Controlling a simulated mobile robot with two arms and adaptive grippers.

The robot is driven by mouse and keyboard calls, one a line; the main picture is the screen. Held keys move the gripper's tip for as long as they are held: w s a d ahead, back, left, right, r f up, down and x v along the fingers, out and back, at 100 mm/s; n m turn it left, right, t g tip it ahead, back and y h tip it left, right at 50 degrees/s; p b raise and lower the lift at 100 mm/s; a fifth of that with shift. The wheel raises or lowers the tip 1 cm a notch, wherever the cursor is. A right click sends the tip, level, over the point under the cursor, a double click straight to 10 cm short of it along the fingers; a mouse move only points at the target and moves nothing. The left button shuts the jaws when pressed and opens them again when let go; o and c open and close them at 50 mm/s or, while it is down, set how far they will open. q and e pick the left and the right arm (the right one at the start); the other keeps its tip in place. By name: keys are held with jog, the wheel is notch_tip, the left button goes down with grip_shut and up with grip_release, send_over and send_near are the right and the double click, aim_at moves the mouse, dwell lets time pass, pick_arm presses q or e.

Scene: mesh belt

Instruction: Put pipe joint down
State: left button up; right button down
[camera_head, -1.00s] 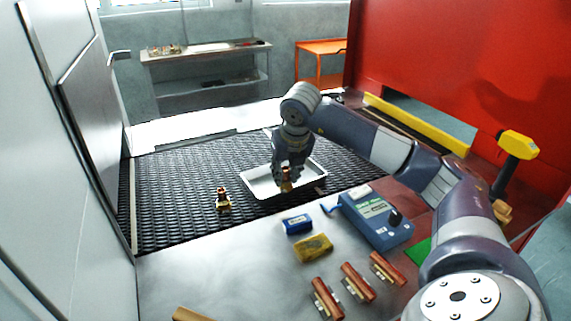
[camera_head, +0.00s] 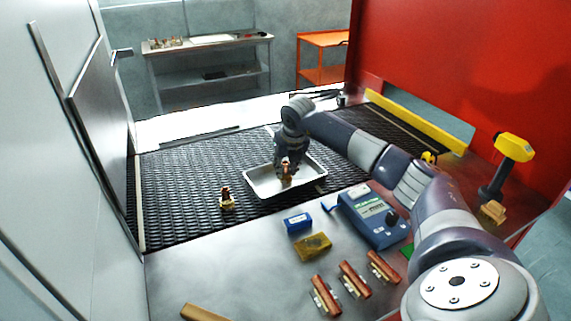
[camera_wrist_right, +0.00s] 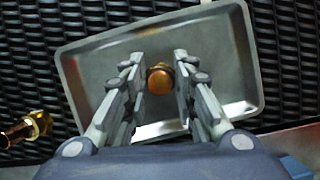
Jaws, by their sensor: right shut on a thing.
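A brass and copper pipe joint (camera_head: 287,171) is between the fingers of my right gripper (camera_head: 285,168), low over the white tray (camera_head: 262,193). In the right wrist view the copper end of the pipe joint (camera_wrist_right: 160,79) shows between the two fingers of my right gripper (camera_wrist_right: 161,80), with the tray (camera_wrist_right: 225,60) around and below. I cannot tell whether the joint touches the tray floor. A second pipe joint (camera_head: 227,199) stands on the black mesh belt left of the tray; it also shows in the right wrist view (camera_wrist_right: 27,129). My left gripper is not in view.
The mesh belt (camera_head: 180,190) is mostly clear. On the metal table in front are a blue box (camera_head: 298,222), a yellow sponge-like block (camera_head: 313,246), a blue meter (camera_head: 374,218) and several copper pipe pieces (camera_head: 355,280). A yellow-headed tool (camera_head: 513,147) stands at the right.

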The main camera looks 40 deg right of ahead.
jog(key=shift+f, duration=0.15)
jog(key=c, duration=1.3)
grip_release()
jog(key=shift+r, duration=0.25)
jog(key=shift+s+r, duration=0.1)
jog(key=shift+r, duration=0.2)
jog(key=b+v, duration=0.2)
jog(key=v, duration=0.9)
jog(key=shift+s, duration=0.2)
jog(key=shift+a+r, duration=0.1)
